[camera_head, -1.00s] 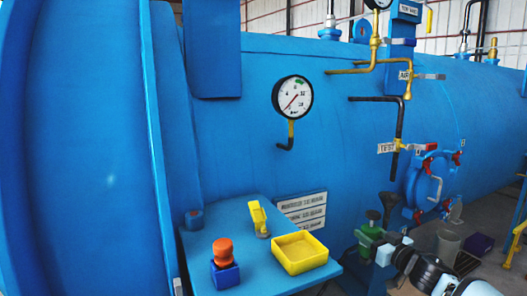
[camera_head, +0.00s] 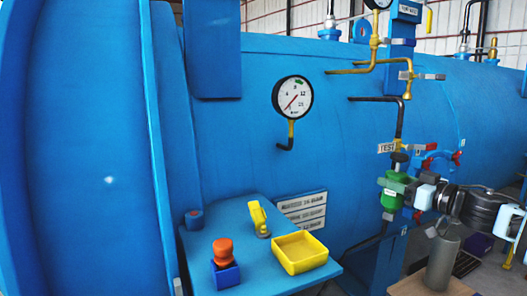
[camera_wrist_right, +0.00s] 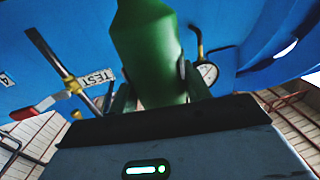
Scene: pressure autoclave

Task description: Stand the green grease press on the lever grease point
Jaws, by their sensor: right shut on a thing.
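The green grease press (camera_head: 391,199) is held in the air by my right gripper (camera_head: 397,188), which is shut on it. The press looks roughly upright, with a dark top, in front of the blue vessel's side below the TEST label. In the right wrist view its green body (camera_wrist_right: 150,50) sits between the fingers. A yellow lever (camera_head: 258,217) with a small grey base stands on the blue shelf; I cannot tell whether the lever grease point is there. The press is apart from the shelf, to its right. My left gripper is out of view.
The blue shelf (camera_head: 215,238) also holds an orange-topped piece in a blue block (camera_head: 225,272), an empty yellow tray (camera_head: 299,267) and a small blue knob (camera_head: 194,218). A pressure gauge (camera_head: 292,96) and pipes project from the vessel. A grey cylinder (camera_head: 442,264) stands below my right arm.

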